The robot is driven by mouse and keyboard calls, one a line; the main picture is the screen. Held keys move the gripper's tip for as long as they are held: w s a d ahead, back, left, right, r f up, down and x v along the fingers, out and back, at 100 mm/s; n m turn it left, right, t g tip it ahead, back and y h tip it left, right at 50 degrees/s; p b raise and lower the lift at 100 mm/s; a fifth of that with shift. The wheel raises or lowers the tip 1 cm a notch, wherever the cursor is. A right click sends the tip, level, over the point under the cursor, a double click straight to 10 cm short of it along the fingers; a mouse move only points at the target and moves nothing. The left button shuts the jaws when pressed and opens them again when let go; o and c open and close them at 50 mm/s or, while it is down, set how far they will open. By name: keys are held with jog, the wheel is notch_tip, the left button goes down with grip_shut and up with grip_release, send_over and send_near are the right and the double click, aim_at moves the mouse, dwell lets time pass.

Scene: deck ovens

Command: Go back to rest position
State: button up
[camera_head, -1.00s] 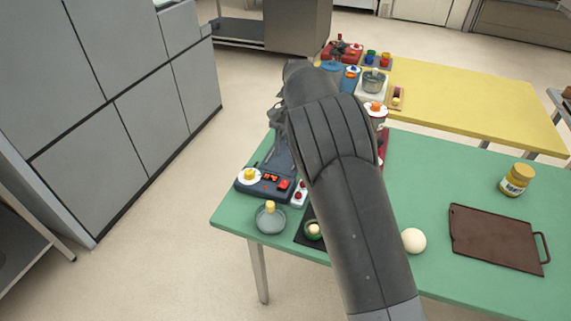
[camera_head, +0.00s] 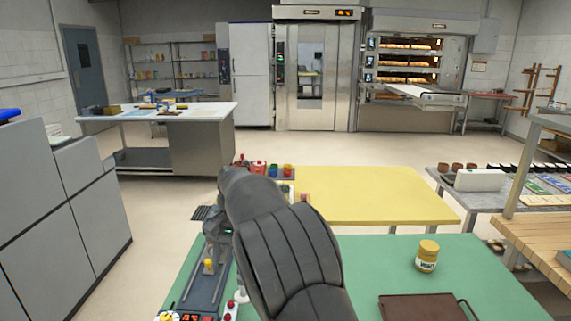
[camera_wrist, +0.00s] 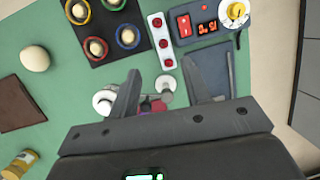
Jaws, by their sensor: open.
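My gripper (camera_wrist: 165,92) is open in the wrist view, its two fingers apart over the green table (camera_wrist: 70,65). Nothing shows clamped between the fingers. Small red, white and purple parts (camera_wrist: 152,104) show below and between them; I cannot tell what they belong to. In the head view my dark arm reaches over the green table (camera_head: 400,285) and hides much of its left side. My gripper's fingers do not show clearly there.
The wrist view shows a black board (camera_wrist: 108,42) with coloured rings, a switch strip (camera_wrist: 162,42), and a device with a red display (camera_wrist: 207,28). A yellow-lidded jar (camera_head: 427,256) and brown tray (camera_head: 425,307) stand right. A yellow table (camera_head: 370,195) adjoins behind.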

jog(key=s+d+r+t+y, duration=0.1)
jog(key=s+d+r, duration=0.25)
jog(key=d, duration=0.35)
jog(key=s+d+r+t, duration=0.2)
jog(key=s+d+r, duration=0.15)
jog(key=d, duration=0.25)
jog(key=s+d+r+t+y, duration=0.1)
jog(key=s+d+r, duration=0.25)
jog(key=d, duration=0.35)
jog(key=s+d+f+t+h, duration=0.1)
jog(key=s+d+t, duration=0.1)
jog(key=s+d, duration=0.3)
jog(key=s+d+f+t+h, duration=0.2)
jog(key=s+d, duration=0.4)
jog(key=s, duration=0.6)
jog(key=shift+s+t, duration=0.15)
jog(key=shift+t, duration=0.25)
